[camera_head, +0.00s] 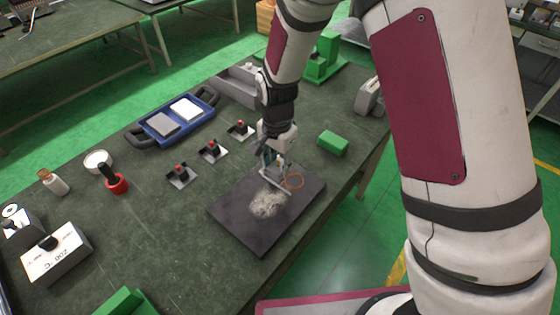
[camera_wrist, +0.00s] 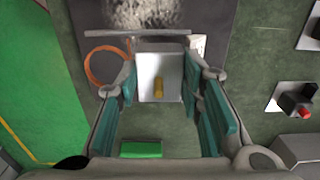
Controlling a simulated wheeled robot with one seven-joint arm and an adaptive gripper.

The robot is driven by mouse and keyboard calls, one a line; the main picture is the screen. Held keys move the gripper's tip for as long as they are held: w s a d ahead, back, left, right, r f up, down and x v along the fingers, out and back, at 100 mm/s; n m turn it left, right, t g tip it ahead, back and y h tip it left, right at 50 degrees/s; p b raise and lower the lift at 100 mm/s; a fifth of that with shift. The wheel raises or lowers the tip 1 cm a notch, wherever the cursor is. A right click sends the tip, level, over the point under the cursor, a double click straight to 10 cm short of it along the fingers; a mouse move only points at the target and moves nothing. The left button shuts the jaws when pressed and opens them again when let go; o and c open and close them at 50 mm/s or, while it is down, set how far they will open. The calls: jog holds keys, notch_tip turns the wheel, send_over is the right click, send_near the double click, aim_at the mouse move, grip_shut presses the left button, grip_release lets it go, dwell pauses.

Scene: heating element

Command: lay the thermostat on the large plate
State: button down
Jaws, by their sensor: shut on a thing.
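The thermostat (camera_wrist: 148,64) is a pale block with a brass stub, a thin grey bar and an orange wire loop (camera_wrist: 104,66). My gripper (camera_wrist: 161,88) is shut on its pale block, between the teal finger pads. In the head view my gripper (camera_head: 272,158) points down at the far edge of the large plate, with the thermostat's bar (camera_head: 275,184) and loop (camera_head: 294,182) over the plate. The large plate (camera_head: 240,217) is dark, square and flat on the table, with a pale powdery patch (camera_head: 266,204). I cannot tell whether the thermostat touches the plate.
Several small red-knobbed switches (camera_head: 181,175) stand left of the plate. A green block (camera_head: 333,143) lies to its right, near the table edge. The table between is clear.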

jog(key=w, duration=0.2)
jog(key=w+d, duration=0.1)
jog(key=w, duration=0.1)
jog(key=shift+d+f, duration=0.1)
jog(key=shift+f, duration=0.1)
jog(key=shift+f+p, duration=0.4)
jog(key=shift+f, duration=1.35)
jog(key=shift+f, duration=0.1)
jog(key=c, duration=1.1)
grip_release()
notch_tip(320, 180, up, 12)
jog(key=b, duration=0.1)
jog(key=shift+r, duration=0.2)
